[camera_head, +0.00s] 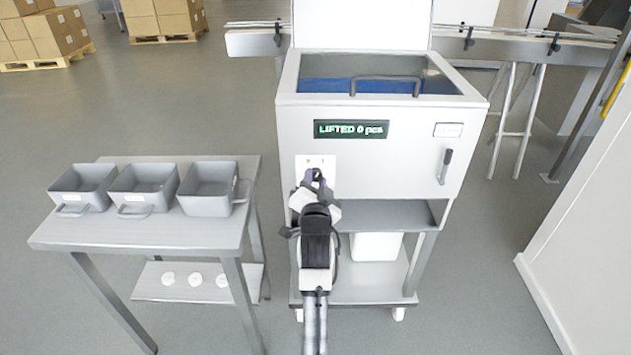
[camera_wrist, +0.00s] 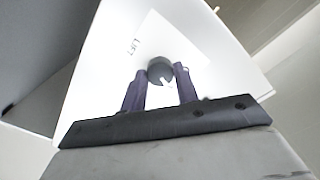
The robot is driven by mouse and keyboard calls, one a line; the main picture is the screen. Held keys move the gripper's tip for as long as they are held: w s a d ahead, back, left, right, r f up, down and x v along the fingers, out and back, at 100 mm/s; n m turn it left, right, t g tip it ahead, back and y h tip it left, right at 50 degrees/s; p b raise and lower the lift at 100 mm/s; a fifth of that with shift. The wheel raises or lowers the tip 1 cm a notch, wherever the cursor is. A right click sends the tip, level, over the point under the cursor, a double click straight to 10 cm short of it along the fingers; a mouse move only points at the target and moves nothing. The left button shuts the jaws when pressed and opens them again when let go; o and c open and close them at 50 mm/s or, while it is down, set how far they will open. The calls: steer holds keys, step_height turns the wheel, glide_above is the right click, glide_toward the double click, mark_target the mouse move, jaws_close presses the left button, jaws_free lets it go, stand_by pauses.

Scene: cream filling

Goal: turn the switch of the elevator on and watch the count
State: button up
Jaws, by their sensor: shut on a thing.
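The elevator (camera_head: 385,150) is a white cabinet on a wheeled stand. Its display (camera_head: 351,129) reads "LIFTED 0 pcs" in green. The switch is a dark round knob (camera_wrist: 160,70) on a white plate (camera_head: 326,161), and the wrist view shows the word "LIFT" beside it. A light pointer mark shows on the knob. My gripper (camera_wrist: 161,79) is at the knob, with one dark finger on each side, shut on it. In the head view my gripper (camera_head: 315,178) covers most of the knob.
A side table (camera_head: 140,231) at left holds three grey bins (camera_head: 142,187). Several white round pieces lie on its lower shelf. A lever handle (camera_head: 445,166) is at the cabinet's right. A conveyor (camera_head: 520,46) runs behind. Floor is clear at lower right.

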steer(key=shift+m, duration=0.9)
steer(key=o, duration=1)
steer(key=shift+c, duration=0.2)
steer(key=shift+s, duration=0.1)
steer(key=s+b, duration=0.2)
steer(key=s, duration=1.1)
steer(key=shift+s+b, duration=0.3)
steer(key=shift+b, duration=0.05)
